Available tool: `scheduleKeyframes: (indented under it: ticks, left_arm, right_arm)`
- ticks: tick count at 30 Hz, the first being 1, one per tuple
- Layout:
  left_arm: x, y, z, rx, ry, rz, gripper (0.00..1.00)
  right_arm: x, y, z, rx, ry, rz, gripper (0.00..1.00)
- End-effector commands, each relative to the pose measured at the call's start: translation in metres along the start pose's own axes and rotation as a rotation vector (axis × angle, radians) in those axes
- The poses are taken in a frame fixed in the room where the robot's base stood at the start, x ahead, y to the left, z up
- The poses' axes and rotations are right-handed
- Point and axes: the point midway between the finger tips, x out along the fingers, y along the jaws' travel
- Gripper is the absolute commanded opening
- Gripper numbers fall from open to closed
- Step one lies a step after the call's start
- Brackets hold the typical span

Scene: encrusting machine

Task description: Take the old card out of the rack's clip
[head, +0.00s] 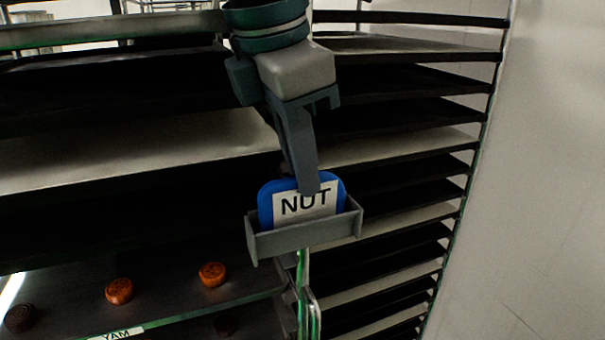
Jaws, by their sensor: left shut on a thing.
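The old card (279,208) is blue with a white label reading "NUT". It stands in the grey clip (300,239) on the rack's upright, and its lower edge is hidden behind the clip's front wall. My left gripper (307,188) comes down from above and is shut on the card's top edge. One finger lies in front of the label and covers a little of it. The other finger is mostly hidden. My right gripper is not in view.
The rack (140,150) has several shelves on both sides of the clip. A lower left tray (170,295) carries orange-brown round pieces (212,274) and a "YAM" label (117,335). A bare pale wall (550,170) stands at the right.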

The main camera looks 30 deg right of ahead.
Motion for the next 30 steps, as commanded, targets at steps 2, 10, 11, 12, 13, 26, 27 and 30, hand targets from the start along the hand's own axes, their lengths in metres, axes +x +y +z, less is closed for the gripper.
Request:
scheduleKeyframes:
  ticks: [2,10,11,12,13,26,27,30]
  left_arm:
    - [-0.011,0.005,0.003,-0.004,-0.004,0.006,0.00]
    - [-0.043,-0.001,0.024,0.001,-0.002,0.005,0.00]
    - [-0.046,-0.004,0.029,0.001,-0.002,0.005,0.00]
    - [-0.050,-0.008,0.037,0.001,-0.003,0.005,0.00]
    - [-0.053,-0.011,0.043,0.001,-0.003,0.005,0.00]
    - [-0.084,-0.049,0.107,0.000,-0.001,0.003,0.00]
    - [-0.085,-0.051,0.110,0.000,-0.001,0.003,0.00]
    - [-0.087,-0.054,0.115,0.000,-0.002,0.002,0.00]
  right_arm:
    - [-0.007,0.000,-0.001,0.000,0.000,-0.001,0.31]
    - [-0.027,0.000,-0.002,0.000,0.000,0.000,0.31]
    - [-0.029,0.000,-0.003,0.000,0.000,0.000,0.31]
    - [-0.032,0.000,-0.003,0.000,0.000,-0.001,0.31]
    - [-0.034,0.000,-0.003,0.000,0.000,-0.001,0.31]
    - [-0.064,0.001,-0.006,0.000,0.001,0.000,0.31]
    - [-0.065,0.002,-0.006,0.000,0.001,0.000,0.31]
    - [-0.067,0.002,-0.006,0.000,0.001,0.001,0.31]
